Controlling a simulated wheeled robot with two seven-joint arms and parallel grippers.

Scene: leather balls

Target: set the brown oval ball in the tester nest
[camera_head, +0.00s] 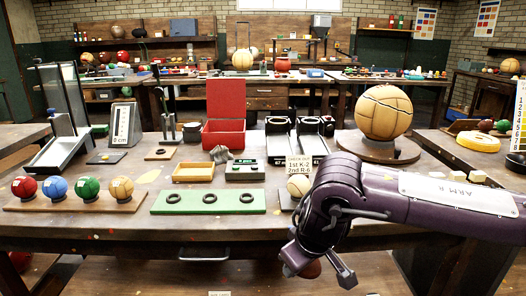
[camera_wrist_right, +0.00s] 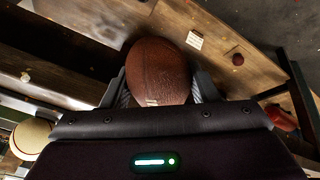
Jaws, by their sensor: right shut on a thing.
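My right gripper (camera_head: 318,274) hangs at the front edge of the workbench, its arm coming in from the right. It is shut on the brown oval ball (camera_wrist_right: 158,72), which sits between the two fingers in the right wrist view. In the head view only a small brown part of the ball (camera_head: 311,269) shows beside the fingers. I cannot tell for sure which fixture is the tester nest. A green board with three dark rings (camera_head: 160,208) lies left of my right arm, apart from the ball. My left gripper is not in view.
A board (camera_head: 72,206) with red, blue, green and orange balls stands at the bench's left front. A cream ball (camera_head: 298,186) and a sign (camera_head: 300,165) stand behind my right gripper. A large tan ball (camera_head: 384,112) is on a round stand. An open red box (camera_head: 224,132) stands mid-bench.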

